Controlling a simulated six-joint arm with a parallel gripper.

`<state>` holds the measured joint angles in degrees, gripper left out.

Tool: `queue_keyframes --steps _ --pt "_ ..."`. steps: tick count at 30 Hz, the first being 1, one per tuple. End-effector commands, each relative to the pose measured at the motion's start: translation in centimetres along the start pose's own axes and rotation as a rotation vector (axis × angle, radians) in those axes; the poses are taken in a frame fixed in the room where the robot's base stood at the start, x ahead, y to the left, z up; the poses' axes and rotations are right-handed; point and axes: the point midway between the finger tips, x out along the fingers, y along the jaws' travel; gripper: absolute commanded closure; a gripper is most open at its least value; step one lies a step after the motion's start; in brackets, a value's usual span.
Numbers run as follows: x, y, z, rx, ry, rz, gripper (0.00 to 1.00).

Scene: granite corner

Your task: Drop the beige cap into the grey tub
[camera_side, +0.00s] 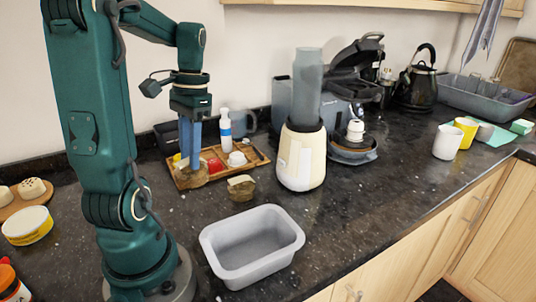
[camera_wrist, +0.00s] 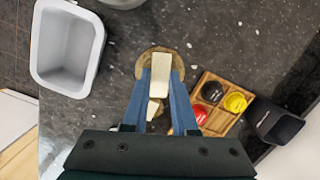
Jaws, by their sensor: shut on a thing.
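My gripper (camera_side: 191,163) has its blue fingers pointing down at the front left of the wooden tray. It is shut on the beige cap, whose pale face (camera_wrist: 161,75) shows between the fingertips in the wrist view, with a rounder brown part around it. In the side view a brownish-beige piece (camera_side: 194,178) sits at the fingertips; whether it touches the surface below is unclear. The grey tub (camera_side: 252,246) stands empty on the counter, nearer the camera and to the right. In the wrist view the tub (camera_wrist: 67,48) is at upper left.
A wooden tray (camera_side: 254,150) holds a white bottle (camera_side: 225,131) and several small coloured pieces. A brown piece with a beige top (camera_side: 241,188) stands on the counter between the tray and the tub. A cream blender (camera_side: 301,158) stands behind the tub.

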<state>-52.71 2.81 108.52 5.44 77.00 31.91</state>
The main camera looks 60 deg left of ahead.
Motion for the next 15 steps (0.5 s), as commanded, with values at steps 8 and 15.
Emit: queue_keyframes --steps 8,15 --pt "-2.5 6.1 -1.2 -0.108 -0.006 0.008 1.0" --pt "-4.3 12.6 -0.5 -0.054 -0.004 -0.005 1.0"
